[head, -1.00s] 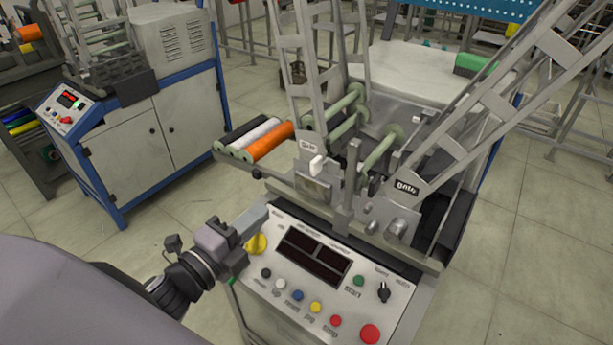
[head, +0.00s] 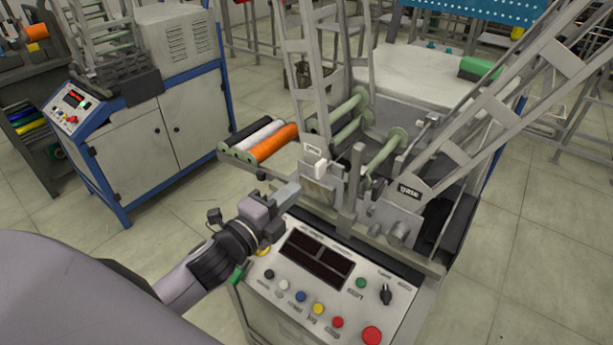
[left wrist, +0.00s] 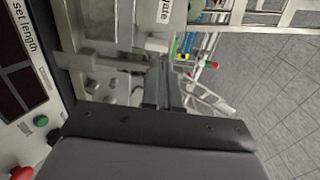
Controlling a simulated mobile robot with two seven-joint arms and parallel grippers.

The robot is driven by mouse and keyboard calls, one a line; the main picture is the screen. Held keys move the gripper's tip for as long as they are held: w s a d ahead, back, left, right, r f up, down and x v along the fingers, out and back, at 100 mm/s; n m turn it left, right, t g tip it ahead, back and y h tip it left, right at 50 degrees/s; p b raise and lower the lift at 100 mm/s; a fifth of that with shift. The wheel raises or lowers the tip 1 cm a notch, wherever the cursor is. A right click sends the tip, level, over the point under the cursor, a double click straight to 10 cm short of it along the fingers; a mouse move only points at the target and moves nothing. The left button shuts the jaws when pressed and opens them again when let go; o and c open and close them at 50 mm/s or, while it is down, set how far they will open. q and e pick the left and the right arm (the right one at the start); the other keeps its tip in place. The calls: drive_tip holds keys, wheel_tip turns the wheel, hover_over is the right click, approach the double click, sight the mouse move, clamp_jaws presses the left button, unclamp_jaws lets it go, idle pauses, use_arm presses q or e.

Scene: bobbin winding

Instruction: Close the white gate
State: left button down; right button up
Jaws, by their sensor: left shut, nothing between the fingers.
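The white-labelled gate (head: 312,150) is at the left of the winding machine's front, at the foot of a tall grey lattice frame. A small white block (head: 319,167) sits just below its label. In the left wrist view the white label (left wrist: 165,12) and white block (left wrist: 157,45) show at the top. My left gripper (head: 288,192) is shut and empty, left of and below the white block, apart from it, above the control panel's upper left corner. Its fingers also show in the left wrist view (left wrist: 162,85). My right gripper is out of view.
A second gate label, black (head: 409,191), is on the right lattice frame, which leans right. The control panel (head: 330,285) with buttons lies below my gripper. Orange, white and black rolls (head: 273,144) rest on a shelf to the left. A grey-blue cabinet (head: 150,120) stands at back left.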

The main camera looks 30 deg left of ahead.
sight(315, 170)
use_arm(q)
drive_tip(key=shift+w+d, duration=0.2)
drive_tip(key=shift+w, duration=1.25)
drive_tip(key=shift+w+d, duration=0.2)
drive_tip(key=shift+w, duration=1.25)
drive_tip(key=shift+w+d, duration=0.2)
drive_tip(key=shift+w, duration=1.1)
drive_tip(key=shift+r, duration=0.1)
